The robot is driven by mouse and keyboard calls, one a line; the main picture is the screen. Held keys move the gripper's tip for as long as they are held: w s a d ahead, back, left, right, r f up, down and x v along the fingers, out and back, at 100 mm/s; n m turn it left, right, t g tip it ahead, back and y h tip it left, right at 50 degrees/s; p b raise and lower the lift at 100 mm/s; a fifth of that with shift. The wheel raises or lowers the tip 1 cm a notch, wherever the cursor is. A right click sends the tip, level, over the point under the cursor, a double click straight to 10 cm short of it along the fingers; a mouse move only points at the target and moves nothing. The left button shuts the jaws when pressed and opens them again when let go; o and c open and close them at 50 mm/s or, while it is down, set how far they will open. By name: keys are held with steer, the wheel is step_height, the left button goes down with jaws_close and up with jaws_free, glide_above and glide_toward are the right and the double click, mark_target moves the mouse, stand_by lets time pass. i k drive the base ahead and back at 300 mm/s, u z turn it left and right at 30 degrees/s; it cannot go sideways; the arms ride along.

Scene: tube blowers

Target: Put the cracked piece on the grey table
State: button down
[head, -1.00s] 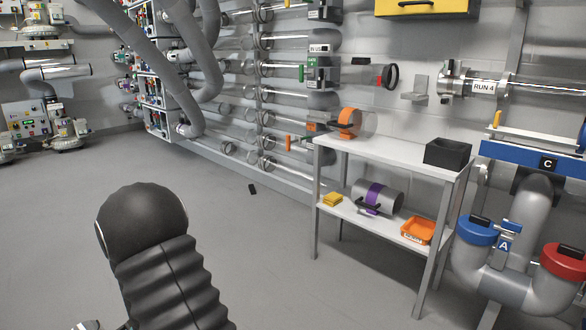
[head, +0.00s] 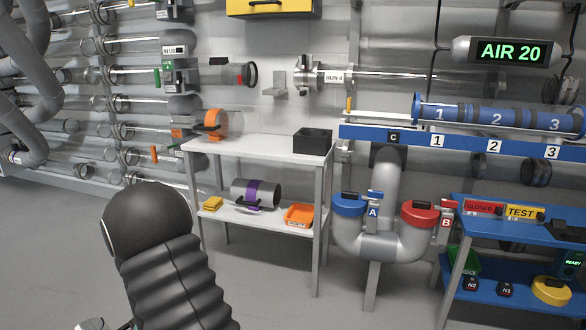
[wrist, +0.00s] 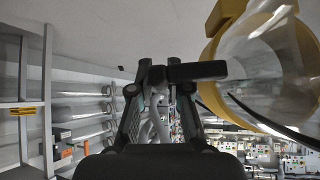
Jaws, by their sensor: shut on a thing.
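My gripper (wrist: 158,82) shows in the wrist view, with its fingers shut on a black handle (wrist: 197,71). The handle reaches to a clear tube piece with yellow collars (wrist: 270,65), at the right of that view. I take this as the cracked piece, but cannot make out a crack for sure. The grey table (head: 265,148) stands in the middle of the head view, with a light top and a lower shelf. My gripper and the held piece are out of the head view; only my arm shows at its lower left.
An orange-ringed clear piece (head: 213,122) and a black open box (head: 312,141) stand at opposite ends of the tabletop, with bare room between. A purple-banded tube (head: 254,194) and an orange tray (head: 299,215) are on the lower shelf. A blue bench (head: 515,228) stands at right.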

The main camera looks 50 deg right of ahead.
mark_target(275, 144)
steer(key=z, duration=1.25)
steer(key=i, duration=0.05)
